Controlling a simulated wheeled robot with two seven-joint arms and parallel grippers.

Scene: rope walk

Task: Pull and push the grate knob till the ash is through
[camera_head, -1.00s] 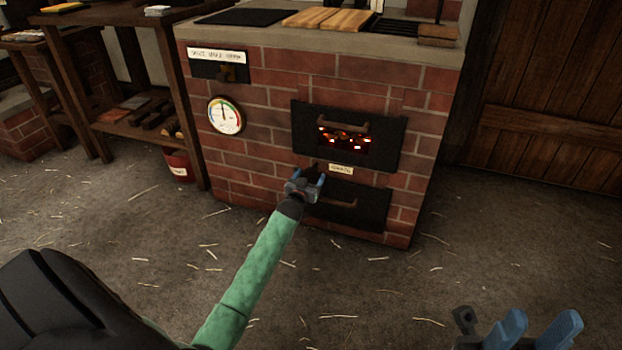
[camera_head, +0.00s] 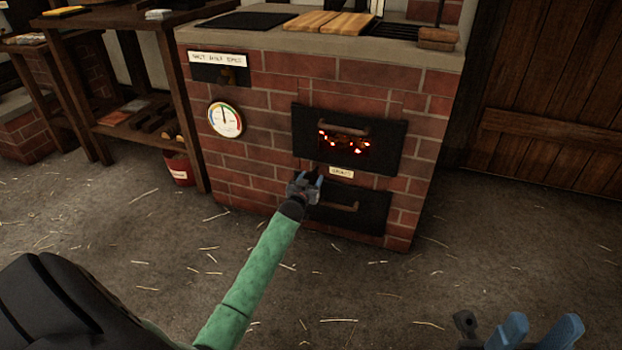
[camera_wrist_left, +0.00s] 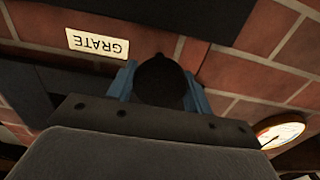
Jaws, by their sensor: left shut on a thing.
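The grate knob, a dark round knob (camera_wrist_left: 160,82), shows in the left wrist view between the blue fingers of my left gripper (camera_wrist_left: 158,85). The white GRATE label (camera_wrist_left: 97,43) is beside it, upside down in that view. In the head view my left gripper (camera_head: 306,184) is shut on the knob at the brick stove's (camera_head: 262,150) front, just below and left of the label (camera_head: 341,171); the knob is mostly hidden there. Glowing embers (camera_head: 345,142) show in the firebox door window (camera_head: 375,150). My right gripper (camera_head: 540,338) is at the bottom right, its blue fingers apart and empty.
The ash door (camera_head: 370,212) with its handle is right of my left gripper, closed. A round gauge (camera_head: 226,119) is on the stove's left. A wooden shelf (camera_head: 130,130) and red bucket (camera_head: 180,167) stand further left. The straw-strewn floor in front is clear.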

